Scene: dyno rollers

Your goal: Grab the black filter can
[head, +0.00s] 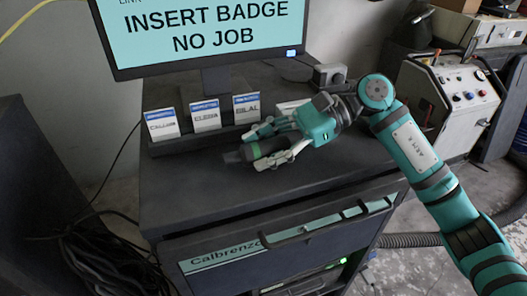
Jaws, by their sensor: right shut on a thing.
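The black filter can (248,153) lies on its side, or nearly so, at the top of the dark cabinet, with a green band near my fingers. My right gripper (269,148) comes in from the right and is shut on the can, one finger on each side of it. The fingers and palm hide the can's right part. I cannot tell whether the can touches the cabinet top or is held just above it. My left gripper is not in view.
Several name badges (206,116) stand in a dark rack behind the can. A monitor (205,30) rises behind them. The cabinet top (190,200) is clear at front left. A drawer (290,235) is below. A control box (450,100) stands at right; cables lie at left.

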